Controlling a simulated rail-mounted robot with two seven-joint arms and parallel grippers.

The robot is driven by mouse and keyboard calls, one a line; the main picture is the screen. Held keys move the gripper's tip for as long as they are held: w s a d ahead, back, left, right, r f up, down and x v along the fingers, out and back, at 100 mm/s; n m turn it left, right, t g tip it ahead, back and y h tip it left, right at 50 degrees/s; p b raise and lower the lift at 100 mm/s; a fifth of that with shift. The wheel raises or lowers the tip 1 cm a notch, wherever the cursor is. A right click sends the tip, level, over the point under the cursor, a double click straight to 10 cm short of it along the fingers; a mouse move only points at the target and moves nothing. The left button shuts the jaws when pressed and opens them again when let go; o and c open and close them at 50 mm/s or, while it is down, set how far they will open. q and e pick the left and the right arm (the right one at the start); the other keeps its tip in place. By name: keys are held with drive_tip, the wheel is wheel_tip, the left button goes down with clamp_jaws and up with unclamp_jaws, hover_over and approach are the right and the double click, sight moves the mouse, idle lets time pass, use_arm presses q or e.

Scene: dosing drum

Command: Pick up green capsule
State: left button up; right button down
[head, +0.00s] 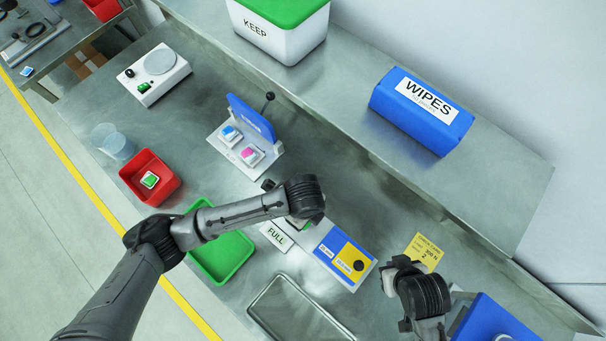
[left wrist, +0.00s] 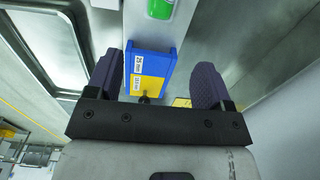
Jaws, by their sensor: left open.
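A green, rounded capsule-like piece (left wrist: 160,8) shows at the top edge of the left wrist view, cut off by the frame. It lies beyond my left fingertips and is not between them. My left gripper (left wrist: 155,76) is open, with its two dark fingers apart and a blue-and-yellow block (left wrist: 150,72) in view between and beyond them. In the head view my left wrist hides most of the spot beside the FULL plate (head: 278,237), where only a little green shows. My right gripper (head: 405,266) is at the lower right, its jaw opening unclear.
A red bin (head: 150,178) holds a green-marked piece. A green tray (head: 222,258) and metal tray (head: 295,310) lie in front. A blue-backed stand (head: 250,125) holds blue and pink pieces. The blue WIPES box (head: 420,110) sits on the raised shelf.

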use_arm(q)
wheel_tip(320, 180, down, 9)
drive_tip(key=shift+w+a+r, duration=0.1)
drive_tip(key=shift+a+r, duration=0.05)
drive_tip(key=shift+r, duration=0.05)
drive_tip(key=shift+f, duration=2.65)
drive_tip(key=c, duration=1.1)
drive_tip(key=shift+o, duration=0.2)
drive_tip(key=shift+r, duration=0.15)
